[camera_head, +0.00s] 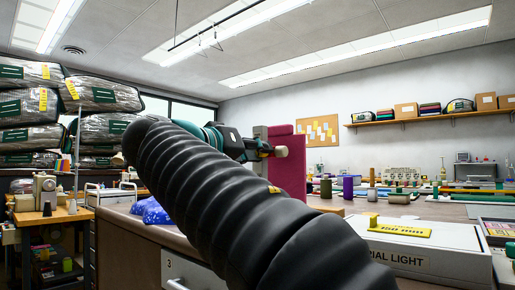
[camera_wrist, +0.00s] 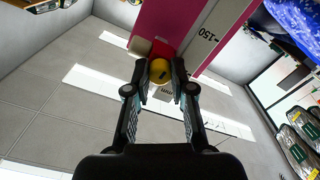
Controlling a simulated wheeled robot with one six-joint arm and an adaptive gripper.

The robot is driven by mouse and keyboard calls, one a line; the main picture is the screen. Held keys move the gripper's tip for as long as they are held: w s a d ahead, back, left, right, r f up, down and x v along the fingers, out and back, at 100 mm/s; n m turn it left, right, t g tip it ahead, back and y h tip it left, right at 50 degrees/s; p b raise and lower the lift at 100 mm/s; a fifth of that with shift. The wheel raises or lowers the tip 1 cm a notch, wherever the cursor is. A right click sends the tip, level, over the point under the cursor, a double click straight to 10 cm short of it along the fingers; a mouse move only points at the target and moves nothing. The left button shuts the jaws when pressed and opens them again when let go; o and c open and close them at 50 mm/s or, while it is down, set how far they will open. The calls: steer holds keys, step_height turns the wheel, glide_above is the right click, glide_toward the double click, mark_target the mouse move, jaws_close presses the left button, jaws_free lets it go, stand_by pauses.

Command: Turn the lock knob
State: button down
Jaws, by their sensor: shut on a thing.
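The lock knob (camera_wrist: 160,71) is a yellow round knob with a dark mark on its face. It sits against a magenta panel (camera_wrist: 163,14), which stands upright in the head view (camera_head: 288,180). My gripper (camera_wrist: 160,75) is shut on the knob, one fingertip on each side of it. In the head view my gripper (camera_head: 262,150) is small and partly hidden behind my dark ribbed arm, beside the magenta panel. A pale cylinder (camera_wrist: 138,47) shows close by the knob; it also shows in the head view (camera_head: 281,151).
A blue bundle (camera_head: 152,211) lies on the worktable, with several spools, such as a purple one (camera_head: 348,188), to the right. A white box (camera_head: 430,247) is at front right. Bagged comforters (camera_head: 28,106) are stacked left.

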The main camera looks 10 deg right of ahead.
steer(key=shift+a+n, duration=0.1)
steer(key=shift+n, duration=0.5)
steer(key=shift+w, duration=0.1)
steer(key=c, duration=1)
jaws_free()
steer(key=v, duration=1.2)
